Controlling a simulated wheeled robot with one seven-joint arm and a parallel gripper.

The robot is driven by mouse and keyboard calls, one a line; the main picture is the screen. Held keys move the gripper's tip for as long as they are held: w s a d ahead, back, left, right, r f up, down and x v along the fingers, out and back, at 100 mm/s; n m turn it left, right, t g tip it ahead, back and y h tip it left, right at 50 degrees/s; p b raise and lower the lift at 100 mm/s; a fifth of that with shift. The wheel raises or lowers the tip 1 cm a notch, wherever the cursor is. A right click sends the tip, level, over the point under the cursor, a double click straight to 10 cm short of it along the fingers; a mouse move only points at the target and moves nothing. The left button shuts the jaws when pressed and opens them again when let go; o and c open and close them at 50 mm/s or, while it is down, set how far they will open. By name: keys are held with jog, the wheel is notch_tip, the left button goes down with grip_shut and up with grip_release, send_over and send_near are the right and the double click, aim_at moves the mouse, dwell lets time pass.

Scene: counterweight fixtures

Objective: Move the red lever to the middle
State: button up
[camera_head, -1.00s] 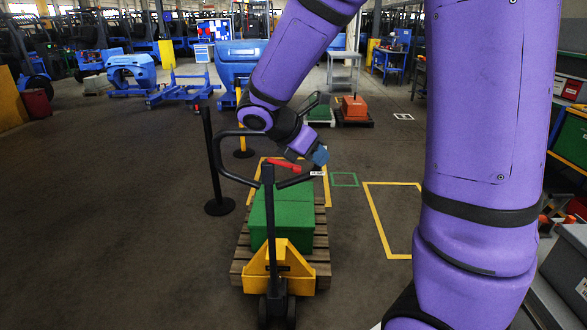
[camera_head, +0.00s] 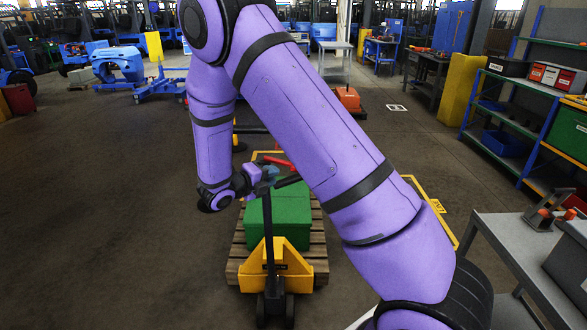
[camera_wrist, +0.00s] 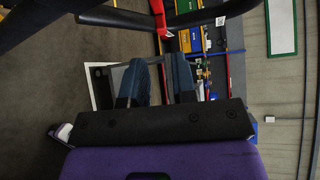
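The red lever (camera_head: 280,162) sits at the top of the black handle (camera_head: 268,235) of a yellow pallet jack (camera_head: 276,268). My gripper (camera_head: 268,173) is beside the handle top, close to the lever in the picture, and partly covers the handle. In the wrist view the red lever (camera_wrist: 159,18) is at the top centre against the dark handle bar (camera_wrist: 205,12), beyond the fingertips. My gripper (camera_wrist: 160,68) shows two dark blue fingers with a gap and nothing between them. I cannot tell whether it touches the handle.
A green box (camera_head: 290,215) stands on a wooden pallet (camera_head: 318,250) on the jack. A grey table (camera_head: 510,240) and shelves (camera_head: 500,130) are on the right. My arm hides part of the middle.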

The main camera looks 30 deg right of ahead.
aim_at(282, 164)
jog(key=x, duration=1)
jog(key=shift+d, duration=0.2)
